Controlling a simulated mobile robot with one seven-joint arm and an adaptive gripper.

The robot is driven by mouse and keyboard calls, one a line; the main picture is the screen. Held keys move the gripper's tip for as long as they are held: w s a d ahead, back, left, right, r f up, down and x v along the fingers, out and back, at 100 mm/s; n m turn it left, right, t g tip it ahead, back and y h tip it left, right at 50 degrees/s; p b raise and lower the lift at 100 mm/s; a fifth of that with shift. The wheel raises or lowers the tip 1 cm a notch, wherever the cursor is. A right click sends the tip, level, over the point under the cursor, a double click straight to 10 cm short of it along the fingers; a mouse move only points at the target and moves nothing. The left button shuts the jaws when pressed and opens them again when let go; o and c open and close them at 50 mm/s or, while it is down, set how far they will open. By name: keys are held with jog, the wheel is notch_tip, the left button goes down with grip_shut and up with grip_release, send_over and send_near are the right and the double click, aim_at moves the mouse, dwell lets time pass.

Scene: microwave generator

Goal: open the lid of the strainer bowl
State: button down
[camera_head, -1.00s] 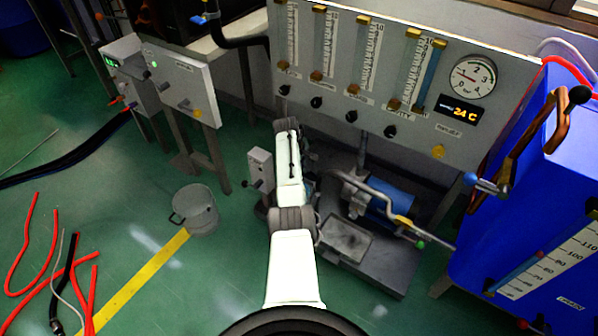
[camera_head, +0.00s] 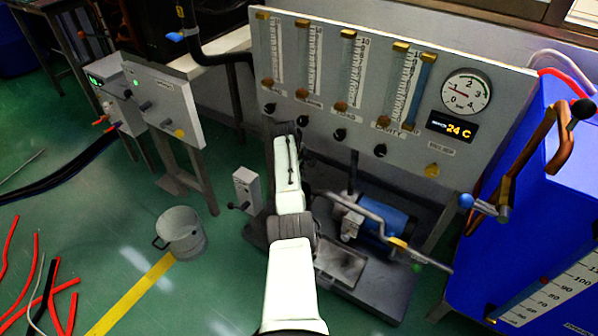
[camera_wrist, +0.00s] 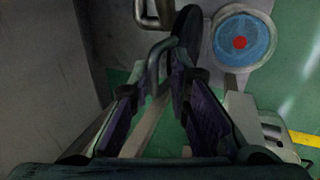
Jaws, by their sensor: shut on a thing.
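In the wrist view a round grey rim with a blue inside and a red centre (camera_wrist: 233,40) appears to be the open strainer bowl. A dark disc (camera_wrist: 187,32) stands nearly edge-on just left of it and appears to be its lid, tipped up. A bent grey handle (camera_wrist: 154,62) beside the disc runs down between my fingers. My gripper (camera_wrist: 158,88) is shut on this handle. How the handle joins the disc is not clear. In the head view my own arm hides the gripper, and I cannot make out the bowl or lid.
A gauge panel (camera_head: 310,95) stands behind the arm. A blue cylinder with bent piping (camera_head: 390,228) lies to the right, and a blue cabinet (camera_head: 560,200) further right. A grey bucket (camera_head: 181,233) and red hoses (camera_head: 60,290) are on the green floor at left.

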jog(key=shift+s+d+f, duration=0.15)
jog(key=shift+d+f, duration=0.05)
jog(key=shift+d, duration=0.1)
jog(key=c, duration=1.7)
grip_release()
jog(key=shift+a, duration=0.1)
jog(key=shift+a+r, duration=0.15)
jog(key=shift+r, duration=0.3)
jog(key=v, duration=1.1)
jog(key=shift+s, duration=0.1)
